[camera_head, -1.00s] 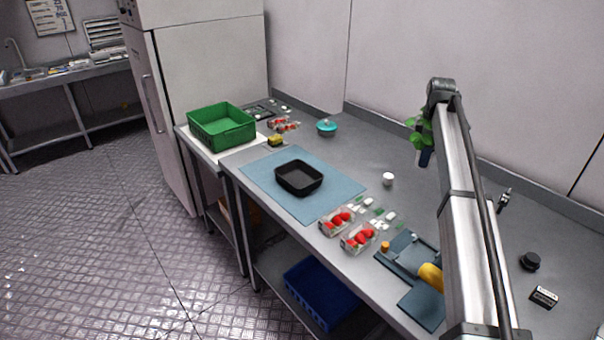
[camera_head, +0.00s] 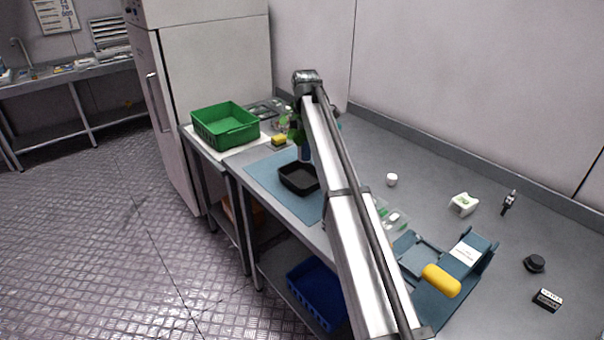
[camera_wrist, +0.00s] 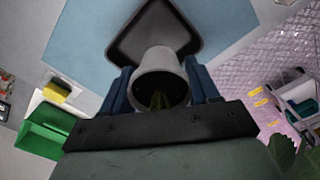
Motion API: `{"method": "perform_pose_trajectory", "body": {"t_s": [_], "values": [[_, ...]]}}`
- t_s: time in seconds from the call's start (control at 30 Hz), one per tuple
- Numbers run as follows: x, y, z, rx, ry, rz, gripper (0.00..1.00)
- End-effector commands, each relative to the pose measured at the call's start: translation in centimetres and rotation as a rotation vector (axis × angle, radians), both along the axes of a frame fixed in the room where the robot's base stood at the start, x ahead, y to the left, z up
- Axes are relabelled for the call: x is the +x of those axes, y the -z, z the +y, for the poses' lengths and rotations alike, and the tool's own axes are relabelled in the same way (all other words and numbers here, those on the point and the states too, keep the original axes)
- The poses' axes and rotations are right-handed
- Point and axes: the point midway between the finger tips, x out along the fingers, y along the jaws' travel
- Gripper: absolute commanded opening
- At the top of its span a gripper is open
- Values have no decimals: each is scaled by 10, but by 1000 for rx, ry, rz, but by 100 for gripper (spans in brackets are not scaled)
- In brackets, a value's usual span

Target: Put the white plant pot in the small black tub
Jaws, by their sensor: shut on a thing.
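The small black tub (camera_head: 298,180) sits on the blue mat (camera_head: 266,172); my arm hides part of the mat. In the wrist view my gripper (camera_wrist: 161,88) is shut on the white plant pot (camera_wrist: 158,66), with a blue finger on each side. The pot overlaps the near part of the black tub (camera_wrist: 132,46) in that view; I cannot tell its height above it. In the head view my gripper (camera_head: 304,152) is above the tub's far edge, and the pot itself is hidden there. Green leaves show near the gripper.
A green crate (camera_head: 225,126) stands at the back left, with a yellow sponge (camera_head: 279,140) beside it. A small white jar (camera_head: 391,180) stands right of my arm. A blue scale-like stand with a yellow roll (camera_head: 441,281) is at the front right. The counter's right-back area is mostly clear.

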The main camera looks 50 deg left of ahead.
Motion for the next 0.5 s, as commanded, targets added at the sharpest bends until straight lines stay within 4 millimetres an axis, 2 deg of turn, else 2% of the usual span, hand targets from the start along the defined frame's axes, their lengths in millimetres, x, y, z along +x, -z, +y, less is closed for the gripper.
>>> {"method": "perform_pose_trajectory", "body": {"t_s": [0.03,0.5], "values": [[-7,-1,10,0,-45,0,28],[1,-4,17,1,-466,0,28]]}}
